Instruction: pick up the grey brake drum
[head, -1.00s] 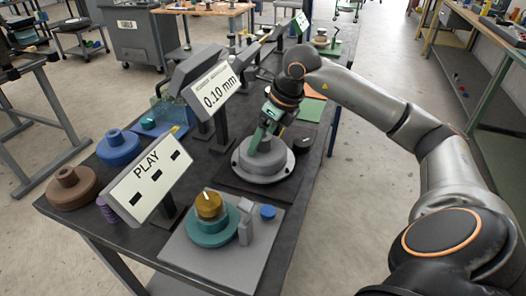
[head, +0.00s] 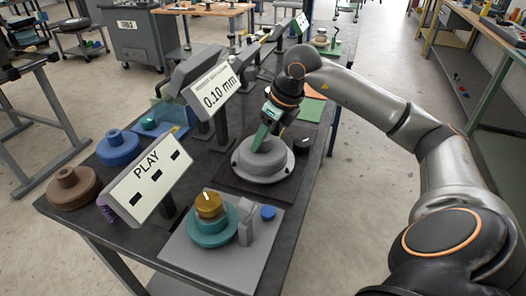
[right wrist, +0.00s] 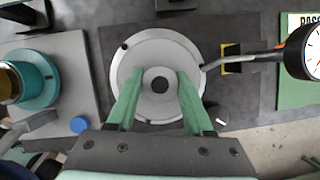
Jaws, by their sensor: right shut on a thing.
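The grey brake drum (head: 262,163) sits on a dark square plate on the table in the head view. It is round, with a raised hub. In the right wrist view the drum (right wrist: 140,65) shows from above, with a dark hole in its middle. My right gripper (head: 262,140) reaches down onto the drum's hub. In the right wrist view its green fingers (right wrist: 159,78) stand on either side of the hub and are shut on it. The drum looks level and I cannot tell any gap beneath it. My left gripper is not in view.
A teal and brass fixture (head: 211,222) on a grey plate stands in front. A PLAY sign (head: 150,178) and a 0.10 mm display (head: 215,90) stand to the left. Blue (head: 118,149) and brown (head: 74,188) drums lie at the left edge. A dial gauge (right wrist: 312,52) is beside the drum.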

